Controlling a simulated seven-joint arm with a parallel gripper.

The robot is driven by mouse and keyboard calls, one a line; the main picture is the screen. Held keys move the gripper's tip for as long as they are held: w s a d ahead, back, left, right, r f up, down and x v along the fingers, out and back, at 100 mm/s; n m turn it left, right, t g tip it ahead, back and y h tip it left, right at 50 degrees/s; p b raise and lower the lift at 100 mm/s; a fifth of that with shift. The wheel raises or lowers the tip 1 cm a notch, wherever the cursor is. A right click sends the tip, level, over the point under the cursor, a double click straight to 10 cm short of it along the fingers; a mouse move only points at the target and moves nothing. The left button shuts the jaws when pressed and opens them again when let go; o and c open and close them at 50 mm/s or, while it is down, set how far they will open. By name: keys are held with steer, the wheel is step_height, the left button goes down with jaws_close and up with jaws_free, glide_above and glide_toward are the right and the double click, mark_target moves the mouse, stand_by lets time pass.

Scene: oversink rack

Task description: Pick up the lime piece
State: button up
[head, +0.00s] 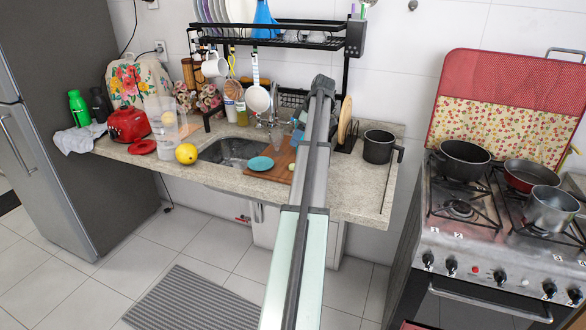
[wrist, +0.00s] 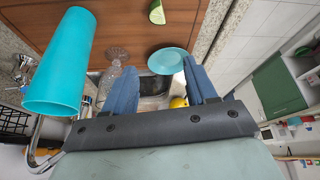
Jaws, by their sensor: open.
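The lime piece (wrist: 156,12), a green-skinned wedge with pale flesh, lies on the brown wooden board (wrist: 110,30) at the top of the wrist view. In the head view a small pale green bit that looks like the lime piece (head: 291,167) shows on the board, just left of my arm. My gripper (wrist: 159,68) has two blue fingers spread apart with nothing held between them. The lime piece is beyond the fingertips, apart from them.
A teal plate (wrist: 170,62) lies close to the lime piece. A teal cup (wrist: 58,70) stands left of the fingers in the wrist view. A yellow lemon (head: 187,153) sits left of the sink (head: 232,152). A black rack (head: 285,38) stands over the sink; a dark pot (head: 378,148) is to the right.

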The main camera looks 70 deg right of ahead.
glide_toward(293, 164)
steer(key=x, duration=0.8)
steer(key=shift+f, duration=0.25)
jaws_close()
stand_by(0.8)
